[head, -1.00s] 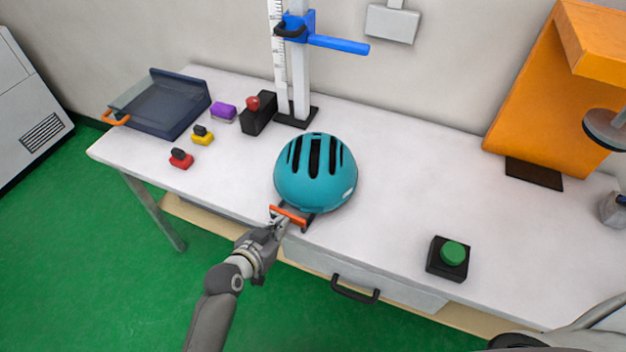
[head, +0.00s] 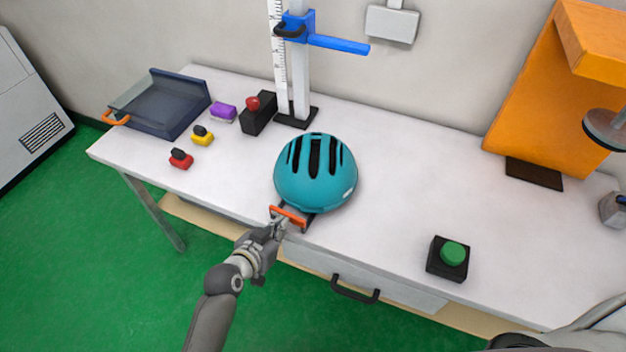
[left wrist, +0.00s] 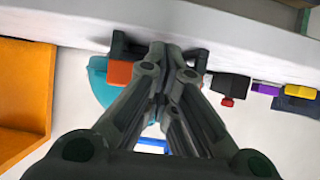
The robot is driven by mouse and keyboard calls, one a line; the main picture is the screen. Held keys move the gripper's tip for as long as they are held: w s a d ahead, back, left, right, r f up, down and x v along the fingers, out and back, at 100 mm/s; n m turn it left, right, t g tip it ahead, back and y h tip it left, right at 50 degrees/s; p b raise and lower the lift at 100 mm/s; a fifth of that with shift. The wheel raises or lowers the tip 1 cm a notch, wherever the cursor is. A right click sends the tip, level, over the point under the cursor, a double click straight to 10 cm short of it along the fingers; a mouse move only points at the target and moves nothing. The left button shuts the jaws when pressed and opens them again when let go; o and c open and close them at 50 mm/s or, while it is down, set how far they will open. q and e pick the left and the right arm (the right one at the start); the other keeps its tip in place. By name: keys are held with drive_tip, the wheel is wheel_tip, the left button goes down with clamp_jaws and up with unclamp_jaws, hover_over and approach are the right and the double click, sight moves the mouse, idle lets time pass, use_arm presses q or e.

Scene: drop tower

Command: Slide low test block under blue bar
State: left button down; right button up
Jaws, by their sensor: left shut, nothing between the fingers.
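A teal helmet (head: 314,176) with black vents sits on a dark low base (head: 308,222) near the table's front edge. The base has an orange handle bar (head: 289,216) facing me. The blue bar (head: 338,44) sticks out to the right from the upright post, behind and above the helmet. It shows in part in the left wrist view (left wrist: 152,143). My left gripper (head: 281,226) is shut and empty, right at the handle bar; whether it touches is unclear. In the left wrist view its fingers (left wrist: 172,52) hide part of the base. My right gripper is not in view.
Left of the post stand a black box with a red knob (head: 258,112), several small coloured blocks and a dark blue tray (head: 165,106). A green button (head: 453,253) sits at the front right, an orange stand (head: 540,90) at the back right. The table between helmet and post looks clear.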

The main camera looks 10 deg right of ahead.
sight(294, 206)
use_arm(q)
drive_tip(key=shift+w+d, duration=0.1)
drive_tip(key=shift+w+d+b, duration=0.4)
drive_tip(key=shift+w+d, duration=0.6)
drive_tip(key=shift+w, duration=0.25)
drive_tip(key=shift+w+d+b, duration=0.4)
drive_tip(key=shift+w+d, duration=0.55)
drive_tip(key=shift+w, duration=0.25)
drive_tip(key=shift+w+d, duration=0.15)
drive_tip(key=shift+w, duration=0.05)
drive_tip(key=shift+w, duration=0.1)
